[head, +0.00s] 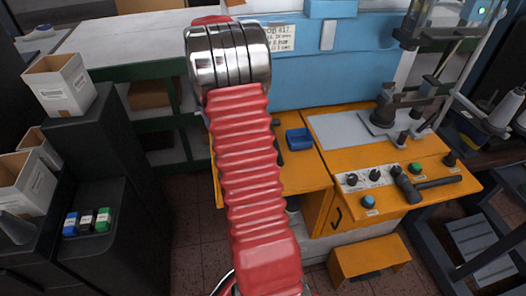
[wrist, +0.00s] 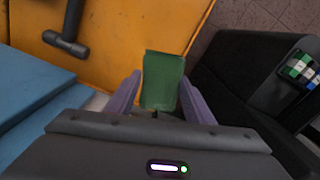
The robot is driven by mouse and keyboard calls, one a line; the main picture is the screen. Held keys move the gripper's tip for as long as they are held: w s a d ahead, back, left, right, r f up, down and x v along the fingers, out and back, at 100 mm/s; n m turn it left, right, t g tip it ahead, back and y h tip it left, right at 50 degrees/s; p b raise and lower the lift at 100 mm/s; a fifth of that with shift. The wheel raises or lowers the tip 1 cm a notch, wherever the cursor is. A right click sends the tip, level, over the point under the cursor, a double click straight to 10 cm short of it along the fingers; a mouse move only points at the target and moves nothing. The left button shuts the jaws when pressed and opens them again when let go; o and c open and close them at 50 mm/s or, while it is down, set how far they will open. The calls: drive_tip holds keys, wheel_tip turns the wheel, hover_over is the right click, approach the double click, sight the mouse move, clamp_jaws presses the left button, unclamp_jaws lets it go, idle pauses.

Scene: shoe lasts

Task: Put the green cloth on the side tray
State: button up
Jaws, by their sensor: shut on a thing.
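The green cloth (wrist: 163,78) is in the wrist view, standing up between the two pale purple fingers of my gripper (wrist: 160,97), which is shut on it. Orange surface lies behind it. In the head view my red arm covers the middle, and neither the cloth nor the gripper shows. I cannot surely pick out the side tray. A similar dark stand shows at the right of the wrist view (wrist: 232,65).
A hammer (wrist: 68,35) lies on orange in the wrist view. White boxes (head: 58,85) stand at the left. Brown floor (head: 190,232) shows between stand and bench.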

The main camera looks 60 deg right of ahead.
drive_tip(key=s+d+r+m, duration=0.2)
drive_tip(key=s+d+m, duration=0.1)
drive_tip(key=s+d, duration=1.6)
drive_tip(key=shift+s+r, duration=0.15)
drive_tip(key=shift+r, duration=0.15)
drive_tip(key=shift+d, duration=0.1)
drive_tip(key=shift+f, duration=2.5)
drive_tip(key=shift+f, duration=0.15)
drive_tip(key=shift+f, duration=2.55)
drive_tip(key=c, duration=0.4)
